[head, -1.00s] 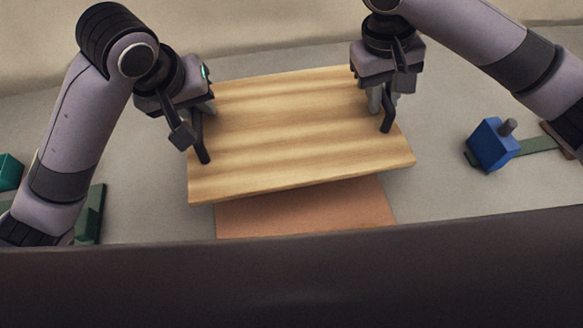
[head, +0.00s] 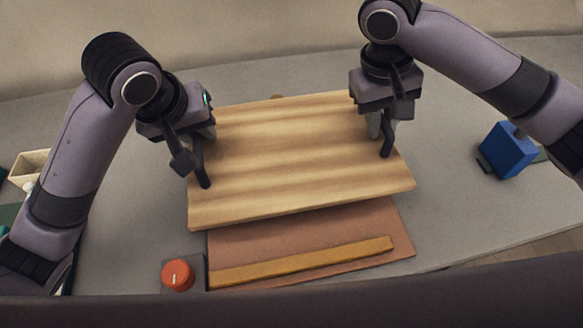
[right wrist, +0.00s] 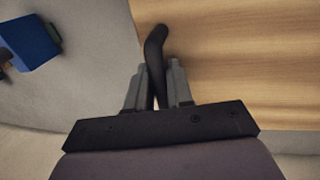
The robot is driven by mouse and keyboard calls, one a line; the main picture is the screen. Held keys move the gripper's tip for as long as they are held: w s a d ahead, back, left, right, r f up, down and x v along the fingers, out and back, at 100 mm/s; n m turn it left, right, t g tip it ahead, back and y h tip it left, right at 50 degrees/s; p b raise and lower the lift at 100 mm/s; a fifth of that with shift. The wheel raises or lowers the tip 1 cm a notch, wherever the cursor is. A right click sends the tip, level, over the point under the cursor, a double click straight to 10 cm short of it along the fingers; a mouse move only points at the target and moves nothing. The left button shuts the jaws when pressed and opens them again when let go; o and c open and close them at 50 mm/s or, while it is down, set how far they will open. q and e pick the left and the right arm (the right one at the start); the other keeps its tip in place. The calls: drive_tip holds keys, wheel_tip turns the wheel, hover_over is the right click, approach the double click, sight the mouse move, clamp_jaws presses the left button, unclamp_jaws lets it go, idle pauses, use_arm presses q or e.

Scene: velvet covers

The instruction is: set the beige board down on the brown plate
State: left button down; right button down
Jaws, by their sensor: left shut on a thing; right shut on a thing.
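The beige board (head: 295,155) is a wide wood-grained panel with a dark handle at its left and right ends. My left gripper (head: 198,150) is shut on the left handle (head: 203,170). My right gripper (head: 382,122) is shut on the right handle (head: 387,142); in the right wrist view the gripper (right wrist: 157,95) has its fingers around the handle (right wrist: 155,50). The board seems held above the brown plate (head: 310,236), overlapping and hiding its far part. A yellow-brown strip (head: 305,262) lies along the plate's near part.
A red knob (head: 177,275) on a dark base stands left of the plate. A blue block (head: 508,150) stands at the right. A beige open box (head: 30,168) is at the far left. The grey table (head: 450,215) is bare between plate and blue block.

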sight(209, 157)
use_arm(q)
drive_tip(key=shift+f, duration=0.15)
use_arm(e)
drive_tip(key=shift+f, duration=0.15)
